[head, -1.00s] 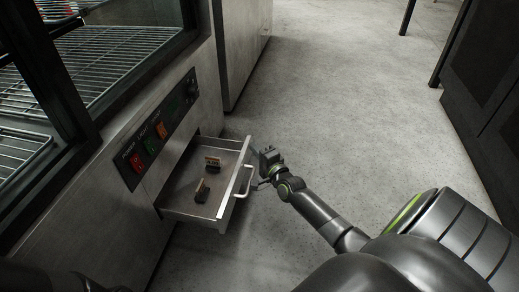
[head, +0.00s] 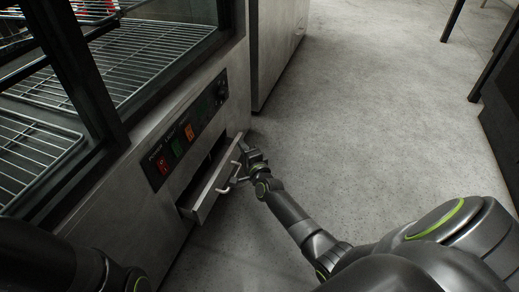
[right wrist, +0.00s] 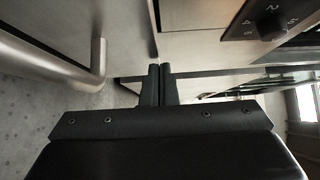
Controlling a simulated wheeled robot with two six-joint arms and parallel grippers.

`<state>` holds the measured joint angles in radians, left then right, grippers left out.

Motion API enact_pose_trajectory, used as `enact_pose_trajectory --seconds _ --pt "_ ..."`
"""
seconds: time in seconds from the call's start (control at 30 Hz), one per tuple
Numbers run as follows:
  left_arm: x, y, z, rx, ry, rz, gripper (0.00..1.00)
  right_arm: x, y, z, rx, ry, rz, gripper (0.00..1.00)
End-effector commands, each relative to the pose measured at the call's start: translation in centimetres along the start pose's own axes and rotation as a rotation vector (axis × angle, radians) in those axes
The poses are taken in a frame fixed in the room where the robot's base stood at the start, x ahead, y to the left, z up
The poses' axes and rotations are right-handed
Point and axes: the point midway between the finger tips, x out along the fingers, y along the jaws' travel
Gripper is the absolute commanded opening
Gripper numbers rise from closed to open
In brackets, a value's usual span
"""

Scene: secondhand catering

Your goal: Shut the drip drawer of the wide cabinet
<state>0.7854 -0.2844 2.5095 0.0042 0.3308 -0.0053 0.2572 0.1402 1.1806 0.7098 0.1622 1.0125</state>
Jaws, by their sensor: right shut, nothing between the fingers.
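The drip drawer (head: 213,186) is a shallow metal drawer low in the wide cabinet (head: 150,215). It stands partly open, with a dark gap behind its front. Its bar handle (head: 229,178) faces the floor area on the right; it also shows large in the right wrist view (right wrist: 98,68). My right gripper (head: 246,152) is at the far end of the drawer front, beside the handle. Its fingers (right wrist: 160,84) are together and empty, at or very near the drawer front; contact is unclear. My left gripper is out of view.
A control panel (head: 187,138) with coloured switches and a dial sits above the drawer. Wire racks (head: 150,60) lie inside the cabinet's glazed upper part. Another metal cabinet (head: 278,45) stands beyond. The floor (head: 380,120) on the right is clear.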

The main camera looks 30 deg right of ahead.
Motion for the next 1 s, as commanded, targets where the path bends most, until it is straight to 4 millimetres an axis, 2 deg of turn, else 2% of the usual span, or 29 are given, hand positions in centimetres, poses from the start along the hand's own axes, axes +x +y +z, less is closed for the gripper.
enact_pose_trajectory --seconds 0.1,0.3,1.0 --pt "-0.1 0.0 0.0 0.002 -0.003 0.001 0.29 1.2 0.0 1.2 0.000 -0.001 0.000 0.00" --pt "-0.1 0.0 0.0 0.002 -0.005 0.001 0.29 2.1 0.0 2.1 0.000 0.000 0.000 0.00" --pt "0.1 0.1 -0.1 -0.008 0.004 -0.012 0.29 2.0 0.1 1.9 -0.001 0.001 0.001 0.00"
